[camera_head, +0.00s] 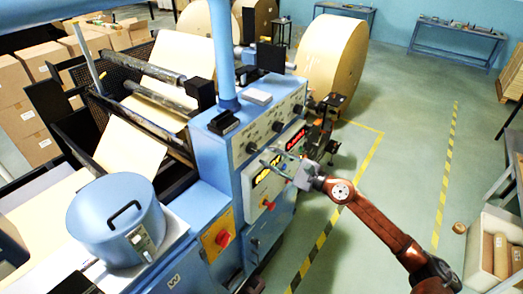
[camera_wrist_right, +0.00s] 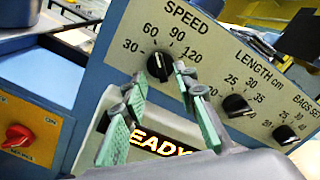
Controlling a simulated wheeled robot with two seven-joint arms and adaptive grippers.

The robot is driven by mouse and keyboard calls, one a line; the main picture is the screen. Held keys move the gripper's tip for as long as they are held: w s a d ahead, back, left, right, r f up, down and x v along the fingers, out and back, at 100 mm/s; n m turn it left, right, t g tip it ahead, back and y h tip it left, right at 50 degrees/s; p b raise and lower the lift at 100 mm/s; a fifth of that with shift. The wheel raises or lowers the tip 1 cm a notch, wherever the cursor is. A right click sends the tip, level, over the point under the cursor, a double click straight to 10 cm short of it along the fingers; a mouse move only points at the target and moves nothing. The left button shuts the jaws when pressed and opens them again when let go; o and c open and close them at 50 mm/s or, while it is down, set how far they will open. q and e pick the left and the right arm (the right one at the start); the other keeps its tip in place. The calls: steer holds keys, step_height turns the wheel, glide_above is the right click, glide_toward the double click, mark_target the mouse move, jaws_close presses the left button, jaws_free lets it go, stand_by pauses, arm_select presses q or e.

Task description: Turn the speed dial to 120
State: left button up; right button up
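The speed dial (camera_wrist_right: 158,66) is a black round knob on the cream panel under the word SPEED, with 30, 60, 90 and 120 around it. Its white mark points roughly upward, seemingly near 60; the exact reading is hard to tell. The dial also shows small in the head view (camera_head: 251,147). My right gripper (camera_wrist_right: 160,108) is open and empty, its green-padded fingers spread in front of the panel, just below the dial in the wrist picture and apart from it. In the head view my right gripper (camera_head: 281,160) is by the machine's front. My left gripper is not in view.
The length knob (camera_wrist_right: 236,105) and bags knob (camera_wrist_right: 285,134) sit to the right of the dial. A lit display (camera_wrist_right: 160,142) is below, partly hidden by the fingers. A red switch (camera_wrist_right: 18,134) is at left. Free floor (camera_head: 400,150) lies right of the machine.

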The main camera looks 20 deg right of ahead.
mark_target(257, 151)
steer(key=shift+p+x, duration=0.55)
steer(key=shift+x, duration=1.5)
steer(key=shift+c, duration=0.4)
jaws_close()
